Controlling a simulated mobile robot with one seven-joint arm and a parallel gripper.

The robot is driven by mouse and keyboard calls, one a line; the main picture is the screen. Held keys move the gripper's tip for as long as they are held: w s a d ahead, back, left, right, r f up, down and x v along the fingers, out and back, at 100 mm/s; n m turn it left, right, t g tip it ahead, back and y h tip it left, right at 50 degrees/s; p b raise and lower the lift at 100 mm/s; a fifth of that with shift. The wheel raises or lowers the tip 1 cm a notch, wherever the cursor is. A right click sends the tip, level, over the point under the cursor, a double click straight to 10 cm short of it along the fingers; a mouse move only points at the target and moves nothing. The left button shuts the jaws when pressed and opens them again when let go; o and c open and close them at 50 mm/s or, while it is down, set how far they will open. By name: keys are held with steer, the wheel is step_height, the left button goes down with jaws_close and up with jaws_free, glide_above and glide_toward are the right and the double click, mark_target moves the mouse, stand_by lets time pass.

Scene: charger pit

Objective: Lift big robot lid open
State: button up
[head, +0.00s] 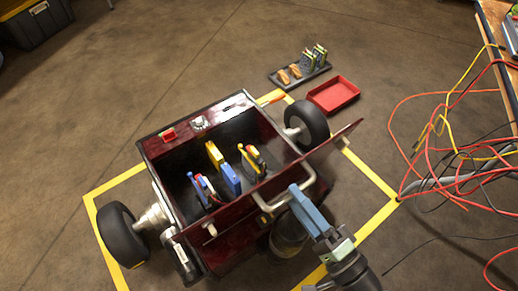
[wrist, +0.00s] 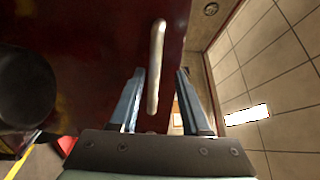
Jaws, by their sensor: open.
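The big robot (head: 160,150) is a dark red box on black wheels. Its top is uncovered, and blue and yellow parts show inside. The dark red lid (head: 330,146) stands raised along the box's right side, seen nearly edge-on. A pale bar handle (head: 268,203) is on the lid. My gripper (head: 296,190) is at the handle with its blue fingers apart. In the wrist view, the handle (wrist: 155,65) runs into the gap between the open fingers (wrist: 160,75), nearer the left one. I cannot tell whether a finger touches it.
A red tray (head: 333,95) and a dark rack with small parts (head: 299,70) lie on the floor behind. Yellow tape (head: 372,222) frames the robot. Tangled red, black and yellow cables (head: 450,150) hang at the right.

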steer(key=b+x, duration=0.2)
steer(key=x, duration=0.9)
steer(key=shift+s+r, duration=0.1)
steer(key=shift+c, duration=0.4)
jaws_close()
stand_by(0.6)
